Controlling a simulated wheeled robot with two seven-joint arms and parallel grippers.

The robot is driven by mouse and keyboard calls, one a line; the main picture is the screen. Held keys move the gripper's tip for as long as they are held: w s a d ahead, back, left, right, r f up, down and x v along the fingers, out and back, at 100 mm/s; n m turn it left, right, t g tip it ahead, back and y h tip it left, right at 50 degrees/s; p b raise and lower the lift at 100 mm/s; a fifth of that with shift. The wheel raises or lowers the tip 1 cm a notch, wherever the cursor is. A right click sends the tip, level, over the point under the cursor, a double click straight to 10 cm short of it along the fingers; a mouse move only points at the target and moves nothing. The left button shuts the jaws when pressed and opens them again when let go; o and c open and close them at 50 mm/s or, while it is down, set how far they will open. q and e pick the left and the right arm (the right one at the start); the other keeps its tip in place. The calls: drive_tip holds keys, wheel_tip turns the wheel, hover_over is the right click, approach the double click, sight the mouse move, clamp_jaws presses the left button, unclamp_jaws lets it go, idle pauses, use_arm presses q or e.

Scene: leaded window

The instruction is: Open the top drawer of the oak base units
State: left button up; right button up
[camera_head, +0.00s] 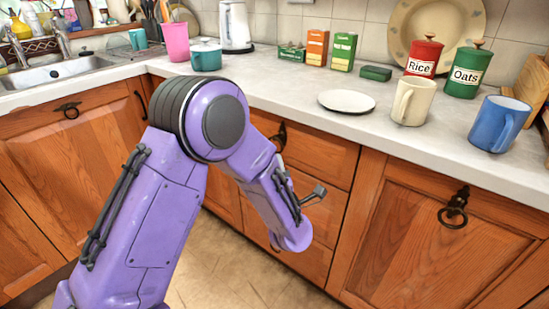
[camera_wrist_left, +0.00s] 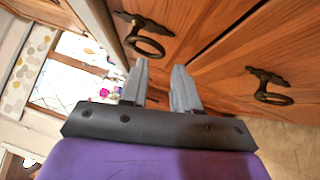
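The oak base units have a stack of drawers in the middle; the top drawer (camera_head: 322,152) is shut, just under the worktop. Its dark ring handle (camera_head: 281,137) is partly hidden by my purple left arm. In the left wrist view, which is turned sideways, a ring handle (camera_wrist_left: 147,38) that looks like the top drawer's hangs just beyond my fingertips. A second ring handle (camera_wrist_left: 270,90) is on the front to the right. My left gripper (camera_wrist_left: 160,66) is open, with an empty gap between its fingers, apart from both handles.
The worktop (camera_head: 300,108) above holds a white plate (camera_head: 346,101), a cream mug (camera_head: 413,101), a blue mug (camera_head: 499,124) and canisters. A cupboard door (camera_head: 415,250) with a ring handle (camera_head: 453,211) is to the right. Tiled floor (camera_head: 235,275) shows below.

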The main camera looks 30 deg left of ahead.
use_arm(q)
drive_tip(key=x, duration=0.7)
drive_tip(key=shift+f, duration=0.1)
drive_tip(key=shift+c, duration=0.3)
clamp_jaws()
